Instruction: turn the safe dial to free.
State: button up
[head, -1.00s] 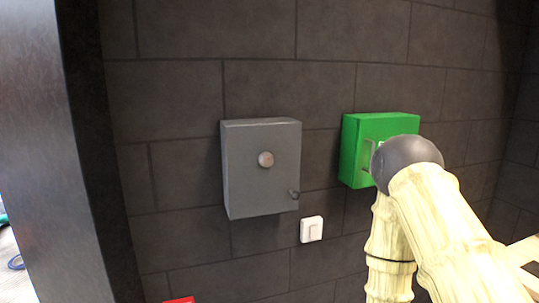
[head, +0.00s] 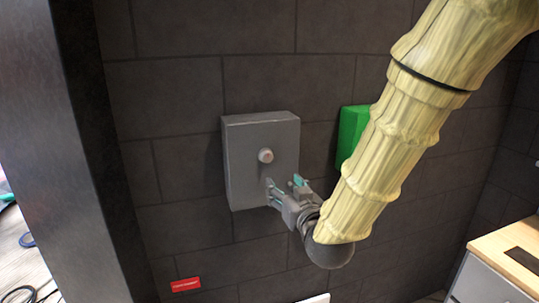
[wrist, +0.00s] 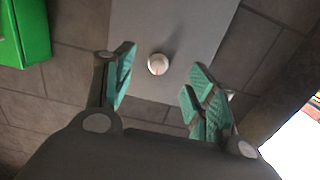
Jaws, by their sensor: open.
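The grey safe box (head: 245,135) is fixed to the dark block wall. Its round pale dial (head: 265,155) sits near the middle of the front face. In the wrist view the dial (wrist: 158,64) shows between and beyond my open fingers, with a thin reddish mark on it. My gripper (head: 283,187) is in front of the lower right part of the box, below and right of the dial. It is open and empty, with teal finger pads (wrist: 160,90), and it looks apart from the dial. The small knob at the box's lower right is hidden in the head view.
A green box (head: 350,130) hangs on the wall to the right, partly behind my arm. A red label (head: 186,285) is low on the wall. A wooden-topped cabinet (head: 510,250) stands at the right. A dark pillar (head: 85,150) stands at the left.

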aim_at(268, 159)
jog(key=shift+t, duration=0.3)
jog(key=w+a+r+p, duration=0.1)
jog(key=w, duration=0.2)
jog(key=w+a+r+p, duration=0.1)
jog(key=w+p, duration=0.1)
jog(key=w, duration=0.2)
jog(key=w+a+r+p, duration=0.1)
jog(key=w+a+p, duration=0.1)
jog(key=w, duration=0.1)
jog(key=shift+w, duration=0.15)
jog(key=c, duration=1.1)
